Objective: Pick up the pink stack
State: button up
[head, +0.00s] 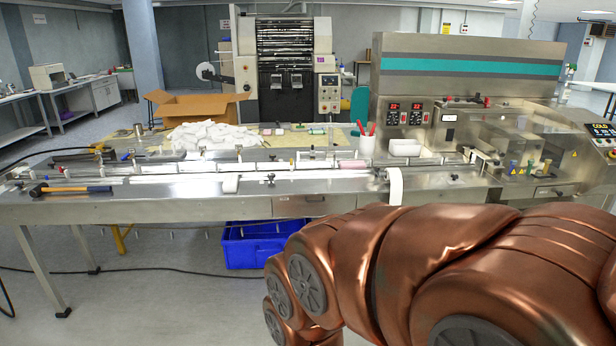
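A small pink piece (352,163), which looks like the pink stack, lies in the infeed track of the flow wrapper (470,75), just left of the white container. It is small in the picture, so its separate layers cannot be made out. My copper-coloured arm fills the lower right of the head view, in front of the machine and well short of the pink piece. My gripper is not in view.
A hammer (72,189) lies on the left of the steel bench. A white pile (213,136) and an open cardboard box (197,105) are behind the track. A white container (405,147) stands right of it. A blue crate (254,246) is under the bench.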

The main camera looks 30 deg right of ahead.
aim_at(355, 164)
jog(key=z, duration=1.2)
jog(key=i, duration=2.35)
jog(key=u, duration=1.35)
jog(key=i, duration=0.4)
jog(key=u, duration=0.45)
